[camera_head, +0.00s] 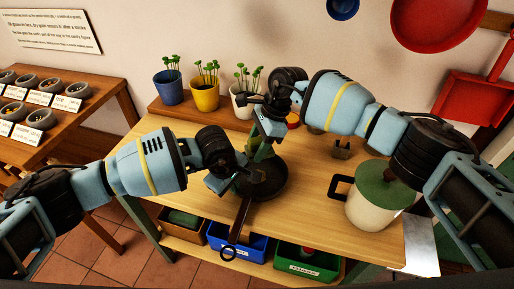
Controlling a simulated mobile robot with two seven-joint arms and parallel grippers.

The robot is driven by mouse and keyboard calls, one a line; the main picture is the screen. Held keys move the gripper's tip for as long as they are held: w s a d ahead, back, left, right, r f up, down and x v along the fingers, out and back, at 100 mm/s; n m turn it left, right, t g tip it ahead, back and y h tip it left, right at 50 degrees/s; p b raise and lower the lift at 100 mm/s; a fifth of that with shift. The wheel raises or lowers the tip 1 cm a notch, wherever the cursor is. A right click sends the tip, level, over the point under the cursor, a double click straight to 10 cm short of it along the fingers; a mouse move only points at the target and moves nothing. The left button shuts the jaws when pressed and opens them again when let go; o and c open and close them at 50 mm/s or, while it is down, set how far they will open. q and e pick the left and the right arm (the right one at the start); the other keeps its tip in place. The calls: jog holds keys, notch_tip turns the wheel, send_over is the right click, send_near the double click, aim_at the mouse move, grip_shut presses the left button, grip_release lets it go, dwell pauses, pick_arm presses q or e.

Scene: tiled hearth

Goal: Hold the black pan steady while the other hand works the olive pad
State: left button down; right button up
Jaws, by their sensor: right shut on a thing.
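The black pan (270,188) sits on the wooden table, its long handle (240,222) pointing down toward the table's front edge. My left gripper (234,184) is at the pan's left rim, close to where the handle starts. Its fingertips are dark and overlap the pan, so I cannot tell whether they close on it. My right gripper (266,136) points down over the far side of the pan and is shut on the olive pad (263,153). The pad is partly hidden by the gripper. I cannot tell whether its underside touches the pan.
Blue, yellow and white seedling pots (206,97) stand behind on a raised ledge. A cream pot with a green lid (384,188) and black handle stands right. Blue (238,247) and green (303,262) bins sit below the front edge. Bare tabletop (310,205) lies right of the pan.

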jog(key=shift+f, duration=0.1)
dwell(0.4)
send_over(249, 184)
jog(key=w+d, duration=0.2)
jog(key=w, duration=0.2)
jog(key=shift+s+d+f, duration=0.1)
jog(key=shift+f, duration=1.6)
jog(key=shift+s+d+f, duration=0.1)
jog(key=shift+f, duration=1.6)
jog(key=shift+f, duration=1.05)
jog(key=shift+s+a+r, duration=0.1)
jog(key=shift+s+a, duration=0.2)
jog(key=shift+s, duration=0.55)
jog(key=shift+s+a, duration=0.25)
jog(key=shift+s, duration=0.6)
jog(key=shift+w+d, duration=0.3)
jog(key=shift+w, duration=0.55)
jog(key=shift+w+d, duration=0.25)
jog(key=shift+w, duration=0.6)
